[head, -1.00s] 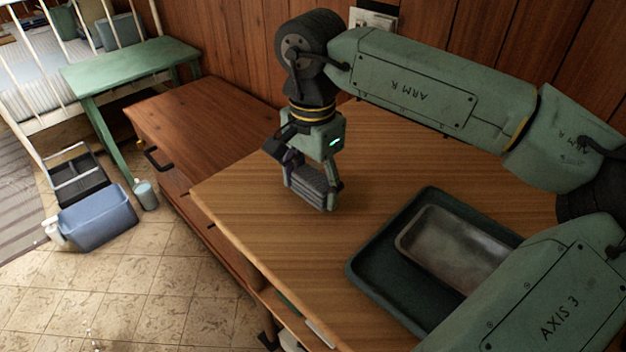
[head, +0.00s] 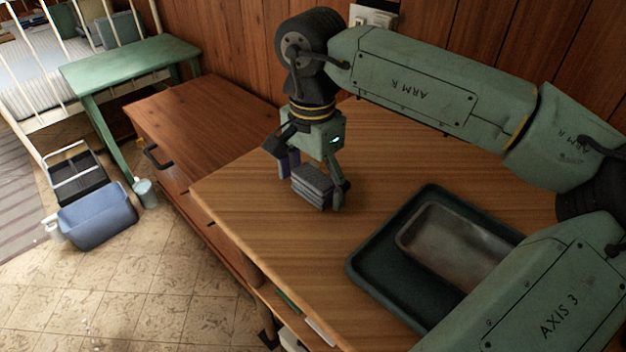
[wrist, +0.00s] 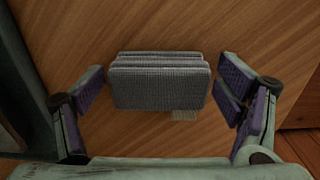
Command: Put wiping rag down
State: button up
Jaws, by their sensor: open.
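The wiping rag (head: 313,186) is a grey, folded, ribbed cloth resting on the wooden tabletop (head: 262,222). In the wrist view the rag (wrist: 160,84) lies between the two spread fingers of my gripper (wrist: 163,95), with its folds stacked. My gripper (head: 314,188) is open around the rag. A gap shows between the left finger's purple pad and the rag. The right pads are very close to the rag's edge, and I cannot tell if they touch it. A small tan patch shows at the rag's lower edge in the wrist view.
A dark green tray (head: 372,268) holding a metal pan (head: 455,245) stands right of the rag. Bare tabletop lies left and in front. A lower reddish-brown bench (head: 195,115) adjoins at the left. A blue bin (head: 97,217) is on the floor.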

aim_at(313, 177)
notch_tip(313, 177, up, 12)
jog(key=shift+r, duration=0.2)
dwell(0.4)
